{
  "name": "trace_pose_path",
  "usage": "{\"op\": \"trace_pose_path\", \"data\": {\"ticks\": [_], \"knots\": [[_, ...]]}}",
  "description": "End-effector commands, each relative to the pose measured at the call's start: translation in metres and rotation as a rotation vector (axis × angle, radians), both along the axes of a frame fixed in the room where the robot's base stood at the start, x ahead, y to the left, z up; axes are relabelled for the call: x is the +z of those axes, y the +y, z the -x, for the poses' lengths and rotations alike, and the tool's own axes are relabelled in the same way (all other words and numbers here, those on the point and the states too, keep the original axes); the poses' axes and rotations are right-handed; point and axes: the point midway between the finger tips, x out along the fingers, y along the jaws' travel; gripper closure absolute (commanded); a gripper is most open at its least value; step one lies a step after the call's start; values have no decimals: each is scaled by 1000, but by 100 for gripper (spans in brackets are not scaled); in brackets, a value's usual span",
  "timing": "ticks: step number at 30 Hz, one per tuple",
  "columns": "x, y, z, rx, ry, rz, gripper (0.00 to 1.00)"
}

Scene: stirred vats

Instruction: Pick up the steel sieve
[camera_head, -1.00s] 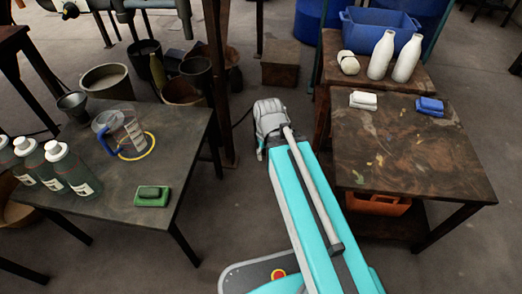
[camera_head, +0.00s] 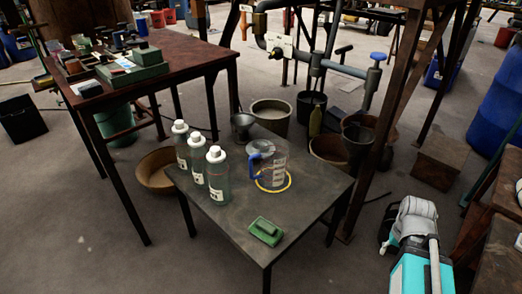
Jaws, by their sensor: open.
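I cannot make out a thing that is surely the steel sieve. My teal and grey arm shows at the lower right, well apart from that table's vessel. My gripper is not visible; the arm's grey joint is the farthest part I see.
Buckets (camera_head: 272,115) and a rusty post (camera_head: 385,130) stand behind. A brown bench (camera_head: 175,65) is at left. Open floor lies at front left.

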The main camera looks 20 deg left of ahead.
Motion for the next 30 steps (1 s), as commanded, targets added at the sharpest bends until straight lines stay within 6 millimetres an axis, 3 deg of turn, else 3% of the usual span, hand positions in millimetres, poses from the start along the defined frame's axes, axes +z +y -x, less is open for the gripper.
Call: {"op": "trace_pose_path", "data": {"ticks": [8,10,14,30], "knots": [[0,0,0,0,0,0,45],[0,0,0,0,0,0,54],[5,0,0,0,0,0,54],[66,0,0,0,0,0,54]]}}
